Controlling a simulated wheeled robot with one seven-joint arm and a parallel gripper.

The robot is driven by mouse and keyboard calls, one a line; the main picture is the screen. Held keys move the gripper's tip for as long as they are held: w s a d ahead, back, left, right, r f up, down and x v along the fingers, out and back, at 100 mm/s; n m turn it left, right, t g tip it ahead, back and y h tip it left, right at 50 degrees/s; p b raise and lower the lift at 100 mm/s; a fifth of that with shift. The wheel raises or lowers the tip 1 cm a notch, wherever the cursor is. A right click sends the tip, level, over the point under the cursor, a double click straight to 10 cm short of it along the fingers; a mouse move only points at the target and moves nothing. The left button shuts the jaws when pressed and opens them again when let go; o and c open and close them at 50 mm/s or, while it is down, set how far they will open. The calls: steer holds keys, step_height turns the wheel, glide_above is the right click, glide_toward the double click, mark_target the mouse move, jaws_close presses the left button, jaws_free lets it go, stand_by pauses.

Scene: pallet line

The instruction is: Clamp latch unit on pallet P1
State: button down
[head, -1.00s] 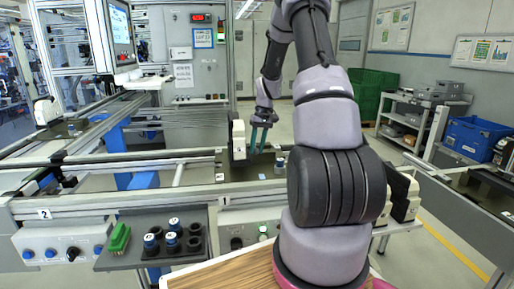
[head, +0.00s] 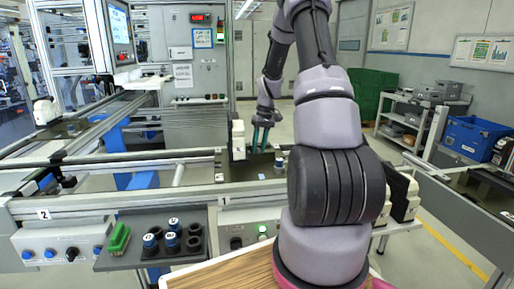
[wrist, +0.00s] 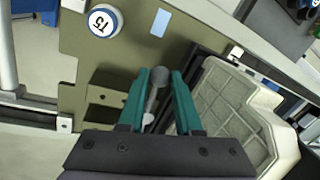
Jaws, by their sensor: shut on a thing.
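The pallet, an olive plate (wrist: 85,45), fills much of the wrist view; in the head view its surface (head: 262,167) lies on the line below my gripper. The latch unit is an olive block (wrist: 105,97) on the plate, with a grey lever (wrist: 151,102) ending in a round knob (wrist: 160,76). My gripper (wrist: 160,77) has two teal fingers, one on each side of the knob, and is shut on the lever at its knob end. In the head view my gripper (head: 260,140) points down over the pallet. The fingers partly hide the block.
A pale ribbed housing (wrist: 228,108) stands close to the right finger. A blue-and-white round part marked T5 (wrist: 104,20) sits on the plate's far left. A white unit (head: 238,140) stands left of my gripper. A shelf with capped parts (head: 172,240) is at the front.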

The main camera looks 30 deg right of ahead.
steer(key=shift+w+d+n+g+h, duration=0.35)
steer(key=shift+w+d+n, duration=0.8)
steer(key=shift+n, duration=1.65)
steer(key=shift+w+d+n+g+h, duration=0.35)
steer(key=shift+w+d+n, duration=0.45)
steer(key=shift+d+n, duration=1.4)
steer(key=shift+w+d+n+g+h, duration=0.35)
steer(key=shift+w+d+n, duration=0.5)
steer(key=shift+n, duration=2.55)
steer(key=shift+w+a, duration=0.1)
steer(key=shift+w, duration=0.05)
steer(key=c, duration=0.6)
jaws_free()
step_height(320, 180, up, 11)
steer(key=w, duration=0.2)
steer(key=shift+f, duration=0.2)
